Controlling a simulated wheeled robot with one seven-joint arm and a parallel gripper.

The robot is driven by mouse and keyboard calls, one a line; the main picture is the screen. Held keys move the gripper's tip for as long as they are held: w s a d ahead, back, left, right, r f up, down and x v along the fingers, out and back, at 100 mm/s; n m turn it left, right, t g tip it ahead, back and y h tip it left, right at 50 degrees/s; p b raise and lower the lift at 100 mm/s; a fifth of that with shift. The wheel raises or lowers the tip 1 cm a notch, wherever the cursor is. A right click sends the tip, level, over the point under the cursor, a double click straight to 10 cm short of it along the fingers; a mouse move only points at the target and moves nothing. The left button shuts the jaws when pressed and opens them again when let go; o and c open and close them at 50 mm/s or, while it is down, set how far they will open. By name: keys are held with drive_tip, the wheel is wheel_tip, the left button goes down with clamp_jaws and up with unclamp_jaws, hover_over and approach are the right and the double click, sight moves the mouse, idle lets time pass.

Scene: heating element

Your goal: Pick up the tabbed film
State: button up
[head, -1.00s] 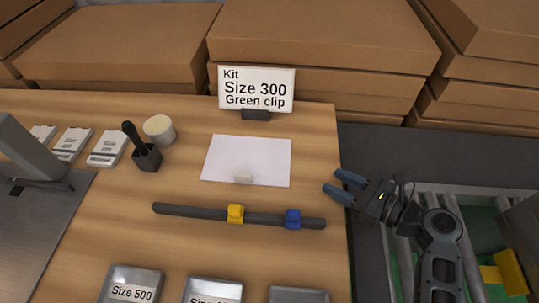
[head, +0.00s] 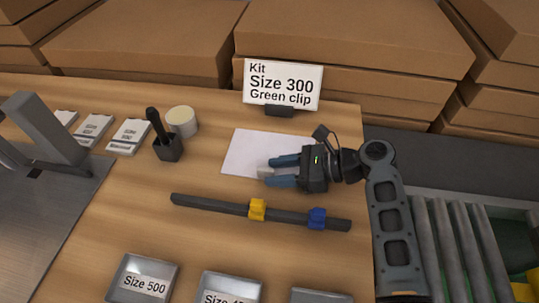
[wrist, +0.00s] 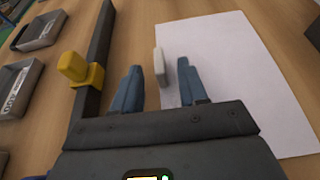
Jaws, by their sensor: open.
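The tabbed film is a white sheet (head: 240,150) flat on the wooden table, with a small pale tab (head: 264,172) at its near edge. My gripper (head: 268,172) reaches in from the right over the sheet, its blue fingers open. In the wrist view the sheet (wrist: 235,60) lies mostly right of the fingers. The tab (wrist: 160,66) shows between the open fingertips (wrist: 158,72). I cannot tell how high the fingertips are above the table. My gripper hides part of the sheet in the head view.
A dark bar (head: 212,207) with a yellow clip (head: 257,210) and a blue clip (head: 316,218) lies nearer than the sheet. A kit sign (head: 283,86) stands behind it. A cup (head: 182,121) and black holder (head: 167,150) stand left. Metal trays (head: 142,279) line the front.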

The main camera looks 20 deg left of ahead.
drive_tip(key=shift+s+a+f, duration=0.1)
drive_tip(key=shift+a+f, duration=0.15)
drive_tip(key=shift+a, duration=0.35)
drive_tip(key=shift+c, duration=0.2)
clamp_jaws()
